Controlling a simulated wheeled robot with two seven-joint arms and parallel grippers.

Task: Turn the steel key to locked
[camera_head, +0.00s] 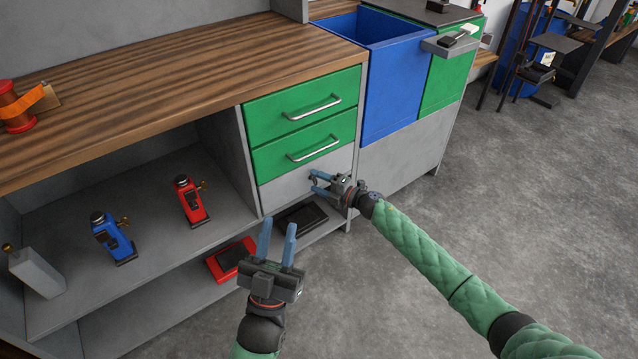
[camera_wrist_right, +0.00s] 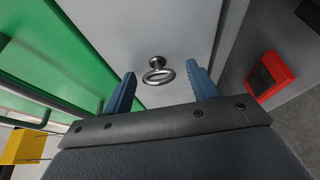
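The steel key (camera_wrist_right: 158,75) shows in the right wrist view as a ring-shaped bow on a round stem, set in a plain grey panel (camera_wrist_right: 180,25). The ring lies flat across that picture, between and just beyond the fingertips. My right gripper (camera_head: 315,181) is open in front of the grey panel below the green drawers. Its blue fingers stand apart on either side of the key, and neither touches it. In the head view the key is too small and covered to make out clearly. My left gripper (camera_head: 278,228) is open and empty, in front of the lower shelf.
Two green drawers with bar handles (camera_head: 312,108) sit above the panel. A blue bin (camera_head: 395,105) stands to the right. Red (camera_head: 190,202) and blue (camera_head: 112,240) devices stand on the open shelf. A red tray (camera_head: 216,266) lies lower. The floor at right is clear.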

